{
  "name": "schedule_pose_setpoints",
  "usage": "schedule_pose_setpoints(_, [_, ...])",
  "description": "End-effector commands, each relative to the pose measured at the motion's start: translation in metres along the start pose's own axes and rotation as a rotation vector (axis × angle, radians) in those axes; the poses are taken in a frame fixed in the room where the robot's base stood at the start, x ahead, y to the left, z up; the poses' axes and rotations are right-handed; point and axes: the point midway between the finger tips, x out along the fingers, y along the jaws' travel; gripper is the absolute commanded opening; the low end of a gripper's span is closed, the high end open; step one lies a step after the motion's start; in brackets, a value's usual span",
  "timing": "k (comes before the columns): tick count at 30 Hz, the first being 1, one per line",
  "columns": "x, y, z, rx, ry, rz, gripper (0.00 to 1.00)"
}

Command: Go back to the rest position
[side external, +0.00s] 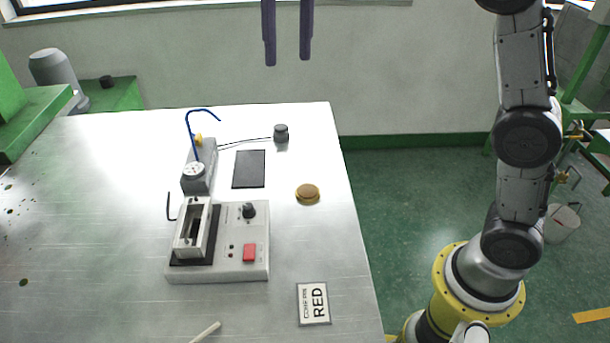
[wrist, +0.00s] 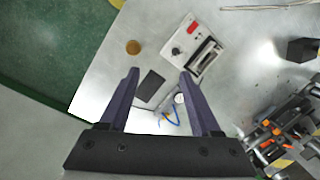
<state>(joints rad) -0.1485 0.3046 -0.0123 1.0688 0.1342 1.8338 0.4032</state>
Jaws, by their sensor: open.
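My gripper (side external: 287,60) hangs at the top of the side external view, high above the far part of the table. Its two dark fingers are apart with nothing between them. In the wrist view the gripper (wrist: 160,85) also shows open and empty, pointing down at the table. The wax injection machine (side external: 232,242), a grey box with a black knob and a red button, sits on the table well below; it also shows in the wrist view (wrist: 195,45). A small grey unit with a gauge (side external: 197,172) and a blue hose (side external: 190,125) stands behind it.
The air around my gripper is clear.

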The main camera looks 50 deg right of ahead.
Motion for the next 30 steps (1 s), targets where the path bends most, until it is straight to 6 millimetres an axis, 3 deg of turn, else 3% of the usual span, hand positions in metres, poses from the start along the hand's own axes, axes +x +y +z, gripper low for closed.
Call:
schedule_pose_setpoints(1, [-0.010, 0.011, 0.017, 0.003, 0.033, -0.008, 0.64])
schedule_pose_setpoints(6, [-0.020, 0.042, 0.063, 0.003, 0.131, -0.028, 0.64])
schedule_pose_setpoints(14, [0.002, 0.089, 0.132, -0.018, 0.291, -0.037, 0.64])
schedule_pose_setpoints(22, [0.070, 0.131, 0.188, -0.080, 0.450, -0.011, 0.64])
schedule_pose_setpoints(27, [0.122, 0.147, 0.203, -0.142, 0.512, 0.020, 0.64])
schedule_pose_setpoints(30, [0.147, 0.152, 0.202, -0.183, 0.518, 0.040, 0.64])
